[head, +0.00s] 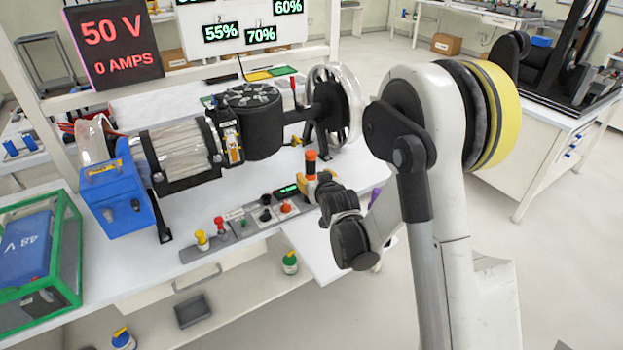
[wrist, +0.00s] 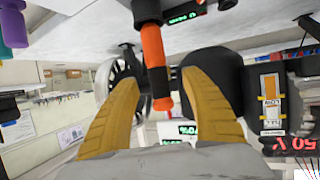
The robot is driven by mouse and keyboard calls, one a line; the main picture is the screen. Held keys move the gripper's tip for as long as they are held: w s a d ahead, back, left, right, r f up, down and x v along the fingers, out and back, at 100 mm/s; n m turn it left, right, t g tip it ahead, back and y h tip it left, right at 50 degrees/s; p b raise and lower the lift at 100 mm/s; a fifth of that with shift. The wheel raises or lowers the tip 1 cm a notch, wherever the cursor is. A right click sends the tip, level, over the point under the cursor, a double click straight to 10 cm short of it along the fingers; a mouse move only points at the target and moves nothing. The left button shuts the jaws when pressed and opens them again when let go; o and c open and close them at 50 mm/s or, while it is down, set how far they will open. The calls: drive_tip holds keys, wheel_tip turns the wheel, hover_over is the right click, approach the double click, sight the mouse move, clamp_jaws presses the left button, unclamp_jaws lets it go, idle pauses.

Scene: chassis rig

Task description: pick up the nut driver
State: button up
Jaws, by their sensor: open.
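A tool with an orange and black handle (head: 311,155) stands upright near the front right of the bench; I take it to be the nut driver. In the wrist view, which is upside down, its orange handle (wrist: 154,55) lies between the two yellow fingers of my gripper (wrist: 157,75). The fingers are apart, with a gap visible on each side of the handle. In the head view my gripper (head: 312,187) is at the tool, partly hidden by my wrist. The tool's lower end is not clear in either view.
A control strip with knobs (head: 240,222) lies to the left.

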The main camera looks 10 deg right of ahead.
sight(312, 171)
drive_tip(key=b+x, duration=0.1)
drive_tip(key=x, duration=0.3)
drive_tip(key=b+x, duration=0.1)
drive_tip(key=x, duration=0.1)
drive_tip(key=shift+d+r+b, duration=0.1)
drive_tip(key=shift+d+b, duration=0.15)
drive_tip(key=shift+b, duration=0.1)
drive_tip(key=shift+w, duration=0.25)
clamp_jaws()
drive_tip(key=shift+r, duration=0.1)
